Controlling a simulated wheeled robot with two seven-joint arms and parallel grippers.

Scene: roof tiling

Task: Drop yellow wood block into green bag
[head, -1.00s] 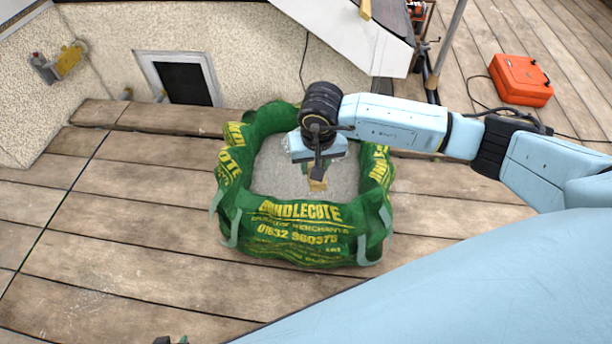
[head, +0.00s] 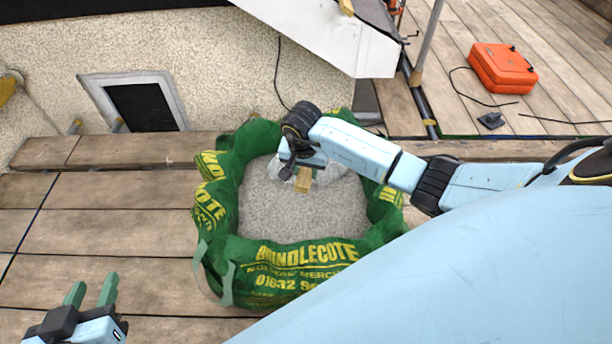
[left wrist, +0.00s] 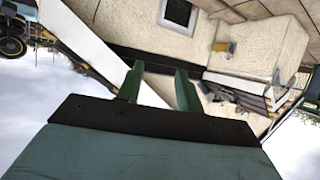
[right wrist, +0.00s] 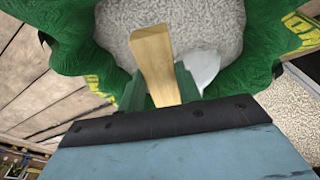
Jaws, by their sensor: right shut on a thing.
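The yellow wood block (head: 303,184) is held in my right gripper (head: 301,170) above the gravel inside the green bag (head: 222,262). In the right wrist view the block (right wrist: 152,60) sticks out from between the green fingers (right wrist: 155,92), which are shut on it. The bag's rim (right wrist: 70,40) surrounds grey gravel, and the block shows against that gravel. My left gripper (head: 93,290) is open and empty at the lower left of the head view, over the planks. Its two fingers (left wrist: 160,85) stand apart in the left wrist view.
Grey gravel (head: 300,218) fills the bag, with a whitish object (right wrist: 198,68) on it. An orange case (head: 502,68) sits on the deck at the upper right. A wall with a dark framed opening (head: 140,106) stands behind. Planks left of the bag are clear.

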